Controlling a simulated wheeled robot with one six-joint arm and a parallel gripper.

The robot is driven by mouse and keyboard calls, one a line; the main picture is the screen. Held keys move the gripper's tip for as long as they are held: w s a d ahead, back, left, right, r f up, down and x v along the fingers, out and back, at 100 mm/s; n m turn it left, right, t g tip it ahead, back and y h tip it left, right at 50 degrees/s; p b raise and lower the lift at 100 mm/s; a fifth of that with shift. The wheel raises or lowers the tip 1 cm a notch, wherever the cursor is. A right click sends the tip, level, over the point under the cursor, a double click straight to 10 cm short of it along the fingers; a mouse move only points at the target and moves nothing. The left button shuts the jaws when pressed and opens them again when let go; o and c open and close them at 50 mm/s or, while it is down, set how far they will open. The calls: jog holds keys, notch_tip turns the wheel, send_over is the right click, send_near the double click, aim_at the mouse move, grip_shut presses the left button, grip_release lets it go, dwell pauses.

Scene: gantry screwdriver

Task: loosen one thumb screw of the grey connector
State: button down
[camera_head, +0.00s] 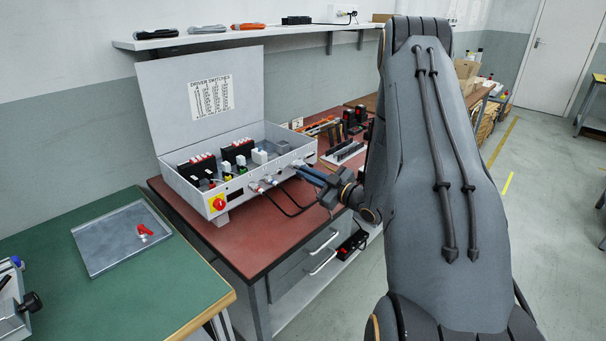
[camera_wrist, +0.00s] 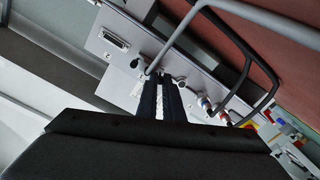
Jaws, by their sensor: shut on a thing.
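The grey connector (camera_wrist: 149,69) sits on the front panel of the white control box, with a thick grey cable (camera_wrist: 200,8) curving away from it to the right. My gripper (camera_wrist: 162,78) reaches this panel in the wrist view, with its two dark fingers close together at the connector. It is shut on a thumb screw there, mostly hidden by the fingertips. A small grey knob (camera_wrist: 181,82) shows just right of the fingers. In the head view, my gripper (camera_head: 310,174) is at the right end of the box front; the connector is too small to tell there.
The open control box (camera_head: 190,192) stands on a red-topped bench (camera_head: 250,240). An empty D-shaped port (camera_wrist: 116,39) and round cable plugs (camera_wrist: 206,103) flank the work spot. Dark cables (camera_head: 290,208) loop in front. A green table (camera_head: 150,285) with a metal tray stands left.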

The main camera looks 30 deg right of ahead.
jog(key=n+b, duration=0.2)
jog(key=n, duration=0.3)
jog(key=shift+f+n, duration=0.1)
jog(key=shift+n, duration=0.2)
jog(key=n+b, duration=0.1)
jog(key=n, duration=0.3)
jog(key=c, duration=2.1)
grip_release()
